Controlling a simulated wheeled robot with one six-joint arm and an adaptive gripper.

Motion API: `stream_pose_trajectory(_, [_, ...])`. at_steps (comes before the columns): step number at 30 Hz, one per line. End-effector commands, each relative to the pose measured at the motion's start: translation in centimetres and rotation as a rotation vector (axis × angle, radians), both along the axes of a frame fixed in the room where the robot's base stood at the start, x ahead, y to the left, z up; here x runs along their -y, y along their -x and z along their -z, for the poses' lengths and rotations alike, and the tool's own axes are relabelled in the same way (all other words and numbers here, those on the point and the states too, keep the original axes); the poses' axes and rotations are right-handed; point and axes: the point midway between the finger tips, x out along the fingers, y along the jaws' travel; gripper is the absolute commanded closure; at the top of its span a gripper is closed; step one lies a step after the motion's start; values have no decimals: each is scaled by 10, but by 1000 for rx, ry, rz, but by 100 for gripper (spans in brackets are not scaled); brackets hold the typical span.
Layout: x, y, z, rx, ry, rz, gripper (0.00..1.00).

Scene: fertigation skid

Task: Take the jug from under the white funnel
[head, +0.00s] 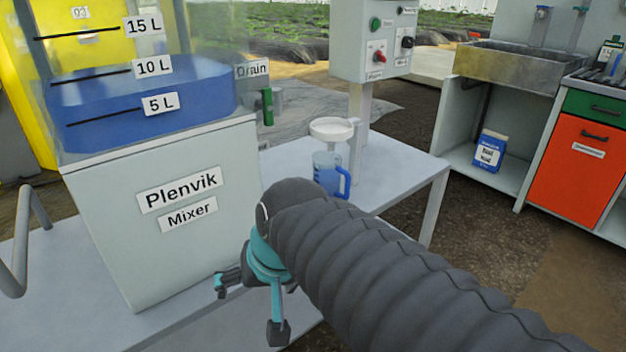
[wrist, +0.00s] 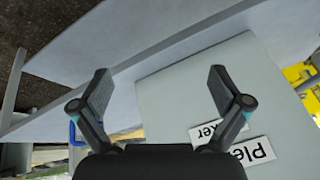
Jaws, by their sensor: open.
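The jug (head: 326,172) is clear with blue liquid and a blue handle on its right side. The white funnel (head: 331,128) is directly above the jug's mouth, by a grey post. My gripper (head: 249,308) is open and empty, in front of the mixer's lower right side and well to the near side of the jug. In the wrist view my gripper (wrist: 160,84) has its fingers spread, with only the bench and mixer behind them. A blue piece, apparently the jug's handle, shows at the left there.
The Plenvik mixer tank (head: 150,215) with blue liquid stands on the left of the bench (head: 395,178). A green drain valve handle (head: 267,106) projects from its right side. A control box (head: 375,40) rises behind the funnel. The bench right of the jug is clear.

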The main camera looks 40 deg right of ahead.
Motion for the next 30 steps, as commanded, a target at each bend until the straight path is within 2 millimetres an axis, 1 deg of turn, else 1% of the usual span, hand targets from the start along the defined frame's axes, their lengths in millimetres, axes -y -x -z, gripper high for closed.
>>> stream_pose_trajectory(1, [8,-13,0,-25,-86,119,0])
stream_pose_trajectory(5, [29,-51,-5,-69,-357,452,0])
stream_pose_trajectory(6, [38,-63,-7,-78,-440,554,0])
stream_pose_trajectory(8, [54,-81,-9,-91,-569,705,0])
stream_pose_trajectory(9, [67,-93,-11,-98,-655,804,0])
stream_pose_trajectory(11, [90,-111,-14,-105,-788,951,0])
stream_pose_trajectory(12, [107,-122,-15,-106,-878,1048,0])
stream_pose_trajectory(14, [137,-137,-18,-104,-1017,1190,0])
stream_pose_trajectory(15, [159,-145,-19,-101,-1112,1281,0])
stream_pose_trajectory(16, [176,-151,-20,-98,-1184,1347,0])
stream_pose_trajectory(17, [193,-155,-21,-94,-1256,1411,0])
stream_pose_trajectory(18, [217,-160,-21,-88,-1351,1490,0])
stream_pose_trajectory(19, [234,-163,-22,-81,-1420,1543,0])
stream_pose_trajectory(20, [252,-164,-22,-74,-1486,1594,0])
stream_pose_trajectory(21, [274,-166,-23,-62,-1571,1653,0])
stream_pose_trajectory(24, [322,-164,-23,-36,-1751,1765,0])
stream_pose_trajectory(27, [353,-160,-23,-18,-1877,1829,0])
stream_pose_trajectory(30, [370,-158,-22,-7,-1945,1858,0])
